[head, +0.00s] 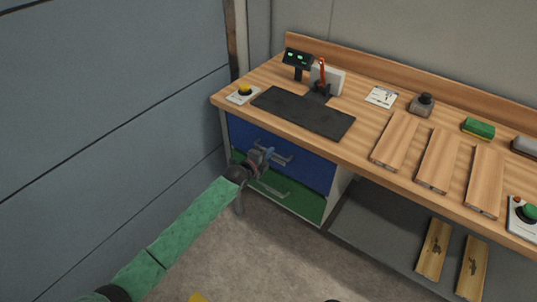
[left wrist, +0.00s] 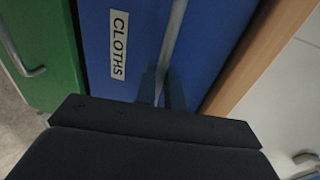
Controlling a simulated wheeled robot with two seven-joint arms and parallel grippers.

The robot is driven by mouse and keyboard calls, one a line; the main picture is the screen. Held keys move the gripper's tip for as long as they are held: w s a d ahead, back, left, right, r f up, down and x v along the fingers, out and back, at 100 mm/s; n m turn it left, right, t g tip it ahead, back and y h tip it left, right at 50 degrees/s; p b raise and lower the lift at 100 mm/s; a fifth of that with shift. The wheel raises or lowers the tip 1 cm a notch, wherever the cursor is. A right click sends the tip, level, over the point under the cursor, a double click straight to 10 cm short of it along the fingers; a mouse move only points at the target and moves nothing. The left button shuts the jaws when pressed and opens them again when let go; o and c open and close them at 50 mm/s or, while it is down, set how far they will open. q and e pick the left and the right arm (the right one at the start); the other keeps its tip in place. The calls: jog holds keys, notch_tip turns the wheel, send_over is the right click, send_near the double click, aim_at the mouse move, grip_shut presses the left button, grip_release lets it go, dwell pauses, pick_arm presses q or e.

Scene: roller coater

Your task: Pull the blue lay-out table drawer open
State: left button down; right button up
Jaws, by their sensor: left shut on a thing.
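The blue drawer (head: 310,170) is the upper one under the left end of the wooden lay-out table (head: 365,145). Its front looks about flush with the cabinet. In the left wrist view the blue front (left wrist: 215,40) carries a white label reading CLOTHS (left wrist: 118,45) and a long grey bar handle (left wrist: 174,35). My left gripper (head: 267,155) is at this handle, shut on it. In the left wrist view its fingers (left wrist: 161,88) sit on either side of the bar. The gripper hides part of the handle. My right gripper is not in view.
A green drawer (head: 300,203) with its own handle is directly below. A grey wall (head: 100,90) stands close on the left. The floor (head: 240,255) before the drawers is clear.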

pick_arm(q)
jog(key=shift+s+a, duration=0.1)
